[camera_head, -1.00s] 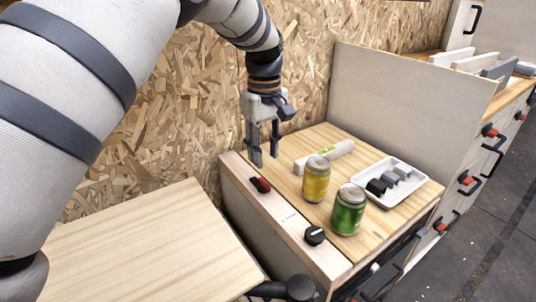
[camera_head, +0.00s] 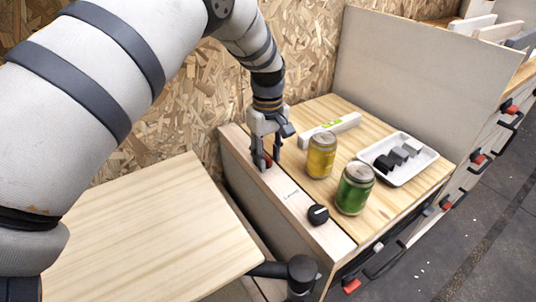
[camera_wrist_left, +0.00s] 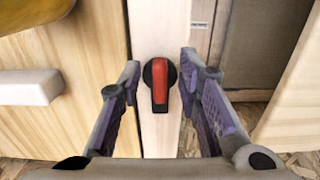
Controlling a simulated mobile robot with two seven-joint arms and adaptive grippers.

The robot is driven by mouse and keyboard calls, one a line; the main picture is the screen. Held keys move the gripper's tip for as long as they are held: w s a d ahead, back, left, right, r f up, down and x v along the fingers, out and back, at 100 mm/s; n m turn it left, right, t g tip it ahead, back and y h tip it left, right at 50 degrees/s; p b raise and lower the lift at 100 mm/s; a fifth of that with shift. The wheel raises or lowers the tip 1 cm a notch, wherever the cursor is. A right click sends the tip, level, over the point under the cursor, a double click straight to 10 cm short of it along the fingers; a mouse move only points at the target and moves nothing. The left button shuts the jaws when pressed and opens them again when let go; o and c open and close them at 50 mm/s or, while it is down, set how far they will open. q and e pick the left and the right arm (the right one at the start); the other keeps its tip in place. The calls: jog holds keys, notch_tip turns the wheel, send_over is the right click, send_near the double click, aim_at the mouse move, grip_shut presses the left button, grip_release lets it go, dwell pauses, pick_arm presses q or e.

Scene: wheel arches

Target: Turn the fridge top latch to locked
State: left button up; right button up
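A latch with a red handle on a round black base (camera_wrist_left: 160,85) sits on a narrow pale wooden strip (camera_wrist_left: 159,135). In the left wrist view its handle lies along the strip's length. In the head view the latch (camera_head: 268,160) is mostly hidden behind my left gripper (camera_head: 268,165), which points down over it. In the left wrist view my left gripper (camera_wrist_left: 160,88) is open, one finger on each side of the handle with gaps between; contact is not seen. My right gripper is not in view.
A black knob (camera_head: 318,214) is nearer on the same strip. A yellow can (camera_head: 321,155), a green can (camera_head: 354,188), a white block (camera_head: 329,130) and a white tray (camera_head: 428,156) stand on the wooden top. A pale wooden panel (camera_head: 150,225) lies at left.

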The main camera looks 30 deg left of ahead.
pick_arm(q)
jog(key=shift+c, duration=0.6)
grip_shut()
jog(key=shift+r, duration=0.1)
jog(key=m+p, duration=0.1)
jog(key=m, duration=0.2)
jog(key=shift+s+a+r+m, duration=0.1)
jog(key=shift+m, duration=0.2)
jog(key=m, duration=0.3)
jog(key=shift+s+a+m, duration=0.15)
jog(key=shift+m, duration=0.15)
jog(key=m, duration=0.5)
jog(key=shift+a+m+p, duration=0.2)
jog(key=shift+m+p, duration=0.1)
jog(key=shift+p, duration=0.1)
jog(key=m, duration=0.5)
jog(key=shift+a, duration=0.25)
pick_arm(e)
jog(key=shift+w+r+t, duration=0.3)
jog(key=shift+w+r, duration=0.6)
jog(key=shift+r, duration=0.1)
